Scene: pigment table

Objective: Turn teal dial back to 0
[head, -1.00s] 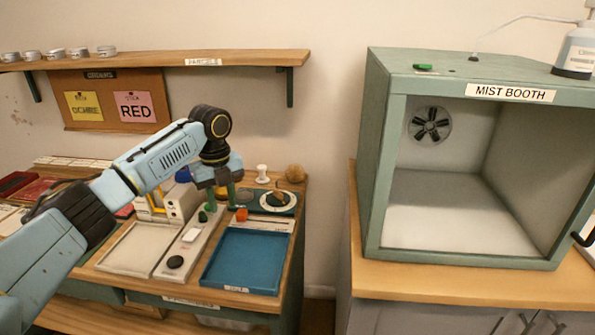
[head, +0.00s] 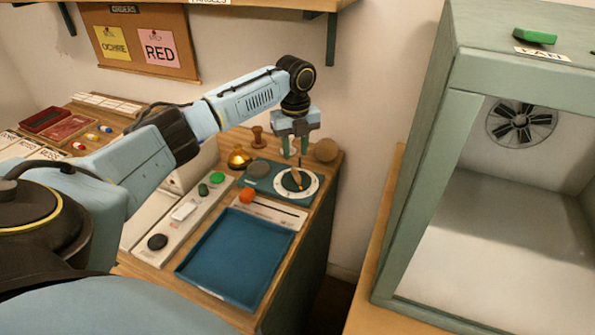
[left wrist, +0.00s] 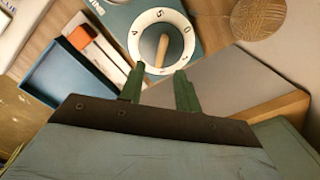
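The teal dial (head: 287,186) sits near the back right corner of the table, with a white number ring and a wooden pointer knob (head: 298,178). In the left wrist view the dial's ring (left wrist: 176,18) shows 4, 5 and 0, and the wooden pointer (left wrist: 162,48) lies across its middle; which number it marks is hard to tell. My left gripper (head: 294,154) hangs just above the dial, fingers pointing down. In the left wrist view its two green fingers (left wrist: 160,82) are apart with nothing between them, and the dial lies just beyond the tips. My right gripper is not in view.
The mist booth (head: 440,150) stands at the right.

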